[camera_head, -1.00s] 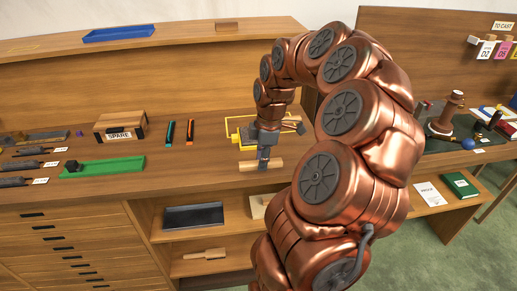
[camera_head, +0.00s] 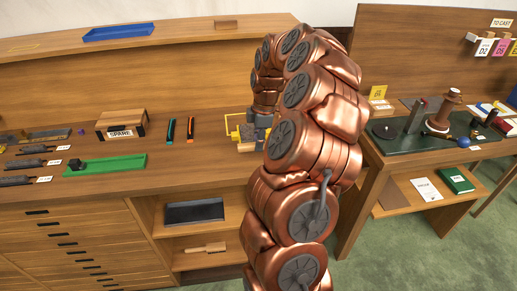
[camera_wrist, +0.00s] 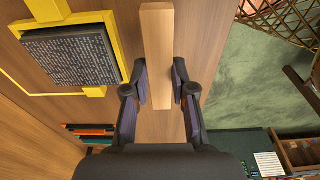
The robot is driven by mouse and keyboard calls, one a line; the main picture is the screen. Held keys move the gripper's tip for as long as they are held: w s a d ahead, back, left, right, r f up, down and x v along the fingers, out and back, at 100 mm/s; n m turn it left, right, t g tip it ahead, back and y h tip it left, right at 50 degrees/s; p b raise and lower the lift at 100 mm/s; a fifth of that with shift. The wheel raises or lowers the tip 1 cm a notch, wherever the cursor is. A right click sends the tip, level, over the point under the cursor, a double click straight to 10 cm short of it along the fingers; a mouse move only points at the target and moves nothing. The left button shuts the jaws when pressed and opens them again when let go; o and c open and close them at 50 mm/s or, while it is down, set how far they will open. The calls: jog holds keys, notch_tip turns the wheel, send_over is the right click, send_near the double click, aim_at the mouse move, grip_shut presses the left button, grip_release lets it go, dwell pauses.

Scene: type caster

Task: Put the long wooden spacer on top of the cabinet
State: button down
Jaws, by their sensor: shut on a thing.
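The long wooden spacer (camera_wrist: 158,50) is a pale, straight bar in the wrist view, running from the top edge down between my fingers. My gripper (camera_wrist: 163,84) is shut on it, with one dark finger on each long side. In the head view my copper arm hides the gripper and the spacer. The cabinet (camera_head: 60,220) is wooden, with drawers at the lower left, a worktop and a raised back with a top ledge (camera_head: 190,38).
A blue tray (camera_head: 118,33) and a small brown block (camera_head: 226,24) sit on the top ledge, with bare room between. A yellow frame with a dark type block (camera_wrist: 72,55) lies left of the spacer. A green tray (camera_head: 105,166) and SPARE box (camera_head: 121,122) stand on the worktop.

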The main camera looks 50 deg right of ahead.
notch_tip(320, 180, down, 3)
jog(key=shift+s+a+r+p, duration=0.1)
jog(key=shift+s+r+p, duration=0.1)
jog(key=shift+p, duration=0.4)
jog(key=shift+w+f, duration=0.15)
jog(key=shift+f, duration=0.3)
jog(key=shift+f, duration=0.1)
jog(key=shift+f, duration=0.1)
jog(key=c, duration=1)
grip_release()
jog(key=shift+o, duration=0.2)
jog(key=r, duration=0.3)
jog(key=r+b, duration=0.1)
jog(key=r, duration=0.3)
jog(key=d+r+b, duration=0.1)
jog(key=r, duration=0.2)
jog(key=shift+s+d+r, duration=0.1)
jog(key=shift+s+r, duration=0.2)
jog(key=shift+s, duration=0.05)
jog(key=shift+s+r+b, duration=0.1)
jog(key=shift+r+b, duration=0.25)
jog(key=shift+r, duration=0.5)
